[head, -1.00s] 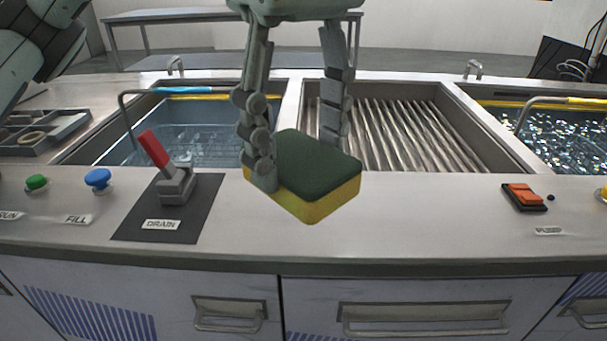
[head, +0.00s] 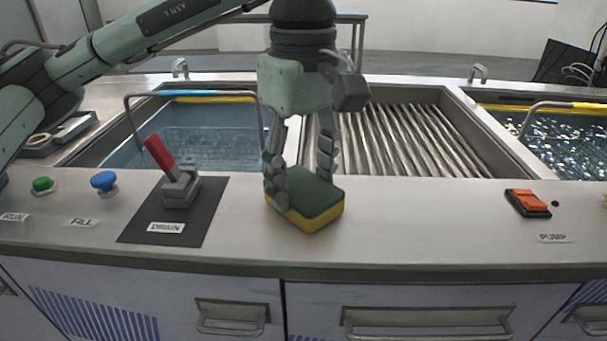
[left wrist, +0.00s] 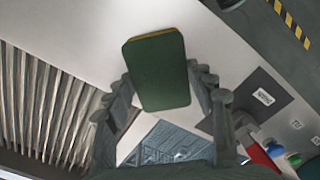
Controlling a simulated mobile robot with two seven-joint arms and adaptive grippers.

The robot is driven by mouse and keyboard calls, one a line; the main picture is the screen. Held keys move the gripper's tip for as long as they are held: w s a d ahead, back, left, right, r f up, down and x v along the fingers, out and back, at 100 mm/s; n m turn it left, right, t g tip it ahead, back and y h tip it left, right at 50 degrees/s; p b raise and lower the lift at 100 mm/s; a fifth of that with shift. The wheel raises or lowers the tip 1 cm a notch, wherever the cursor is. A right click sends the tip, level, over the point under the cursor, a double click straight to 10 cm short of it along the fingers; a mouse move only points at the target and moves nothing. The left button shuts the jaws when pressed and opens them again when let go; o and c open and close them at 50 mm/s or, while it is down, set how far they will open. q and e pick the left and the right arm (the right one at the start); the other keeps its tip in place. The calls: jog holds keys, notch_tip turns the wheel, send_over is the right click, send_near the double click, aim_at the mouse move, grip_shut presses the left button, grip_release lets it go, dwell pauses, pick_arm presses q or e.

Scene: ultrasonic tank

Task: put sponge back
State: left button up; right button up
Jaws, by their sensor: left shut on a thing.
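The sponge (head: 316,207), with a dark green top and a yellow underside, is at the middle of the steel counter, in front of the ribbed drainboard. My left gripper (head: 302,186) points down from above and is shut on the sponge, one finger on each side. I cannot tell whether the sponge's underside touches the counter. In the left wrist view, the sponge's green face (left wrist: 158,72) shows between the fingers (left wrist: 160,92) of my left gripper. My right gripper is not in view.
The red drain lever (head: 161,154) stands left of the sponge, with blue (head: 104,181) and green (head: 43,185) buttons beyond. Behind are a water tank (head: 190,135), the ribbed drainboard (head: 400,135) and another tank (head: 570,135). An orange pump switch (head: 528,202) is far right. Counter right of the sponge is clear.

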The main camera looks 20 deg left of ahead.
aim_at(304, 187)
pick_arm(q)
jog(key=shift+f, duration=0.15)
jog(key=o, duration=1.1)
jog(key=shift+r+p, duration=0.7)
jog(key=shift+r, duration=5.5)
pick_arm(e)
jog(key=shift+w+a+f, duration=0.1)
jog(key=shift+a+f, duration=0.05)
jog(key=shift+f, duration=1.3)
